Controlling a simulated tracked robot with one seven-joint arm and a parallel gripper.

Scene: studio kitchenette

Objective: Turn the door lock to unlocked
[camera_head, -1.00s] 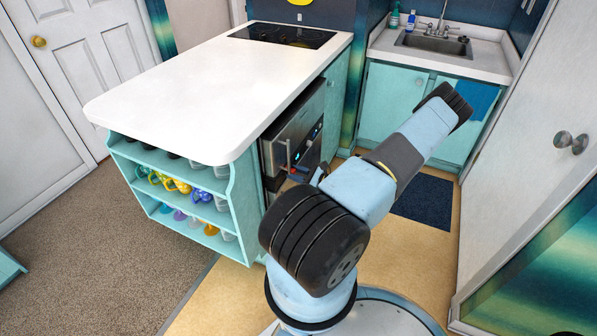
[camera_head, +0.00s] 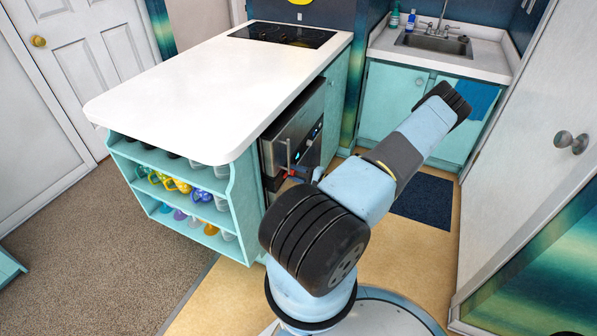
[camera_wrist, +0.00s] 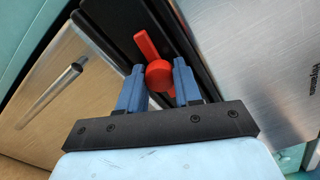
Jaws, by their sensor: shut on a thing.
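The door lock (camera_wrist: 159,72) is red, with a round hub and a flat lever arm that points up and slightly left in the wrist view. It sits on a dark strip between two brushed-metal panels. My gripper (camera_wrist: 159,82) has its two blue fingers on either side of the red hub, closed on it. The lever arm sticks out beyond the fingertips. In the head view my gripper (camera_head: 303,173) is small and partly hidden behind my arm, close to the front of the metal appliance (camera_head: 293,130). The lock can hardly be made out there.
A metal bar handle (camera_wrist: 50,95) stands out from the left panel in the wrist view. The white-topped island (camera_head: 200,85) has open shelves with cups at its end. A sink counter (camera_head: 440,58) stands at the back right. A white door (camera_head: 535,140) with a round knob is at right.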

